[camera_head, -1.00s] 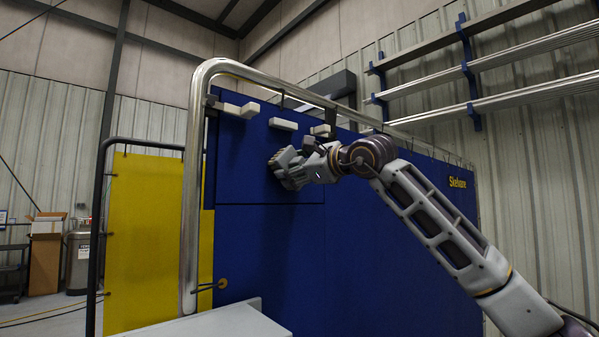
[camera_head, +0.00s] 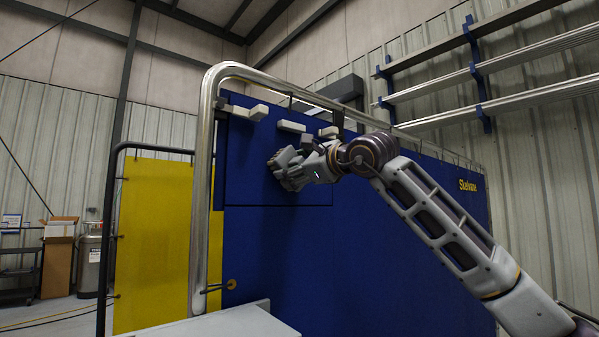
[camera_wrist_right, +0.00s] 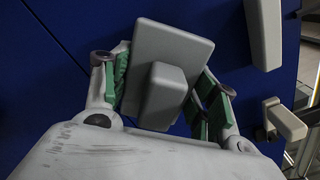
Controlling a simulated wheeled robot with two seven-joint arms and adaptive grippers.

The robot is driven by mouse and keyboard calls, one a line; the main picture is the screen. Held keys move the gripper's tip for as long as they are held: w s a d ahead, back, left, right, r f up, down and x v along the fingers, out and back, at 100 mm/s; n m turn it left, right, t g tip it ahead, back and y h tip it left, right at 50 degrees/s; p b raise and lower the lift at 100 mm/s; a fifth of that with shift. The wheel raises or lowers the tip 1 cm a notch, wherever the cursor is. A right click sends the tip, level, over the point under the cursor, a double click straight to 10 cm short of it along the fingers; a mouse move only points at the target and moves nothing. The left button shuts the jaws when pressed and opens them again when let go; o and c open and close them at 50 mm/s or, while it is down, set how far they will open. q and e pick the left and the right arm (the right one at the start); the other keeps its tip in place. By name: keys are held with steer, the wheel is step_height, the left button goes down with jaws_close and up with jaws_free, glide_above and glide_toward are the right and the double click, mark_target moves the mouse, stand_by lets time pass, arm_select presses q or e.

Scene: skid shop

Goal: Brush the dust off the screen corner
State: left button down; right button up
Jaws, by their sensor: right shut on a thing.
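A blue screen panel (camera_head: 270,250) stands upright in front of me, framed by a bent silver tube (camera_head: 203,190). Its upper left corner (camera_head: 227,125) lies left of my right gripper (camera_head: 288,168). I cannot make out dust on it. In the right wrist view, my right gripper (camera_wrist_right: 165,88) is shut with its green pads around the block-shaped grip of a grey flat-plated tool (camera_wrist_right: 172,48). The plate is toward the blue panel; whether it touches is unclear. In the head view the tool is hard to tell from the fingers. My left gripper is not in view.
Pale blocks (camera_head: 291,126) stick out along the panel's top edge, close above my right gripper. A yellow panel (camera_head: 150,240) with a dark tube frame stands left. A grey surface (camera_head: 235,322) lies low in front. Wall racks (camera_head: 500,62) hold long bars at upper right.

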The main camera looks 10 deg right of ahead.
mark_target(280, 167)
steer(key=shift+s+a, duration=0.3)
steer(key=shift+a, duration=0.2)
steer(key=shift+s+a+b, duration=0.4)
steer(key=shift+s+a, duration=0.1)
steer(key=shift+a, duration=0.2)
steer(key=shift+s+a+b, duration=0.4)
steer(key=shift+s+a, duration=0.05)
steer(key=shift+a, duration=0.25)
steer(key=shift+s+a, duration=0.1)
steer(key=shift+a, duration=0.05)
steer(key=shift+s+a+b, duration=0.25)
steer(key=shift+s+a, duration=0.2)
steer(key=shift+a, duration=0.25)
steer(key=shift+s+a+b, duration=0.25)
steer(key=shift+s+a, duration=0.2)
steer(key=shift+a, duration=0.25)
steer(key=shift+s+d, duration=0.1)
steer(key=shift+s+d+b, duration=0.15)
steer(key=shift+s+b, duration=0.1)
steer(key=shift+b, duration=0.2)
steer(key=shift+b+v, duration=1.15)
steer(key=shift+v, duration=1.35)
